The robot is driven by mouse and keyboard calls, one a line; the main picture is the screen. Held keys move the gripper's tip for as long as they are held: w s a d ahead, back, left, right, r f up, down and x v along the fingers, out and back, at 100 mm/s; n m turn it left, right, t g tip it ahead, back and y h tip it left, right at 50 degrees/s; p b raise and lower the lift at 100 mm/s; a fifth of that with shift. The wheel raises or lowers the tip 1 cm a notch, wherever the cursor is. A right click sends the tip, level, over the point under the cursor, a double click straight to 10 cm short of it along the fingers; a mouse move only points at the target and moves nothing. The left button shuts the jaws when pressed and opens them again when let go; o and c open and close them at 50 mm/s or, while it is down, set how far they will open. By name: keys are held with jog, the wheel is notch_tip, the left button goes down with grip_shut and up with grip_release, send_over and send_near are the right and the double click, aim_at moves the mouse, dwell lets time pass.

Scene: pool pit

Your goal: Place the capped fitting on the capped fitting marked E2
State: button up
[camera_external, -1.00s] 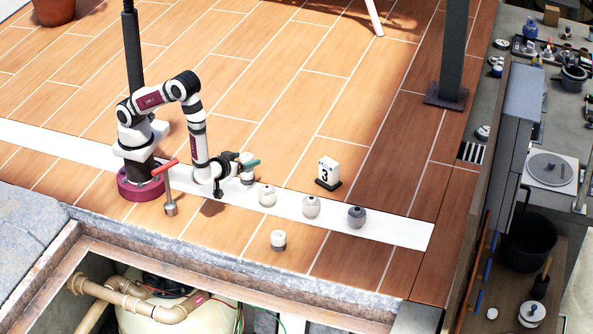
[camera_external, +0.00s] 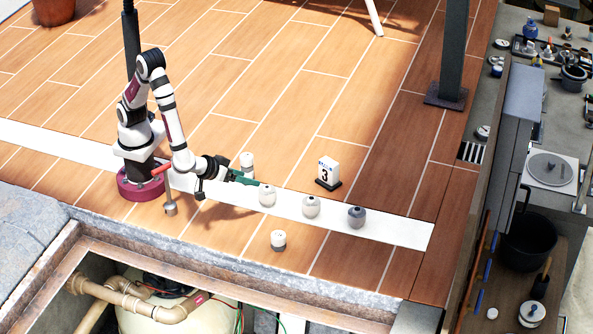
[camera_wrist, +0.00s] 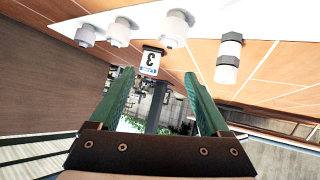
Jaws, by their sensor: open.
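Two pale, dark-banded cylindrical capped fittings stand one on the other, upright, as a stack (camera_external: 247,163) on the far side of my gripper; the stack also shows in the wrist view (camera_wrist: 229,58). My gripper (camera_external: 253,182) is open and empty, low over the white strip, its green fingers apart from the stack. In the wrist view the space between the fingertips (camera_wrist: 158,80) holds no fitting. Other fittings stand along the strip: a pale one (camera_external: 267,196) by the fingertips, another pale one (camera_external: 311,207) and a grey one (camera_external: 357,217). No E2 mark is readable.
Another fitting (camera_external: 279,240) stands on the deck in front of the strip. A white number 3 sign (camera_external: 328,173) stands behind it. A red-handled hammer-like tool (camera_external: 170,207) is by my base. The open pit (camera_external: 150,290) lies at the front.

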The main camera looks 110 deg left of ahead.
jog(key=w+d+r+m+t+h, duration=0.2)
jog(key=w+d+r+m+h, duration=0.2)
jog(key=w+d+h, duration=0.15)
jog(key=s+d+r+m+g+h, duration=0.2)
jog(key=s+d+r+m+h, duration=0.3)
jog(key=s+m+h, duration=0.3)
jog(key=s+a+m+g+y, duration=0.3)
jog(key=s+a, duration=0.4)
jog(key=s, duration=0.4)
jog(key=s+a+m+g+y, duration=0.3)
jog(key=s+a, duration=0.5)
jog(key=s, duration=0.3)
jog(key=shift+a+r+m+g, duration=0.2)
jog(key=shift+r+m+g, duration=0.1)
jog(key=shift+r, duration=0.15)
jog(key=shift+y, duration=0.25)
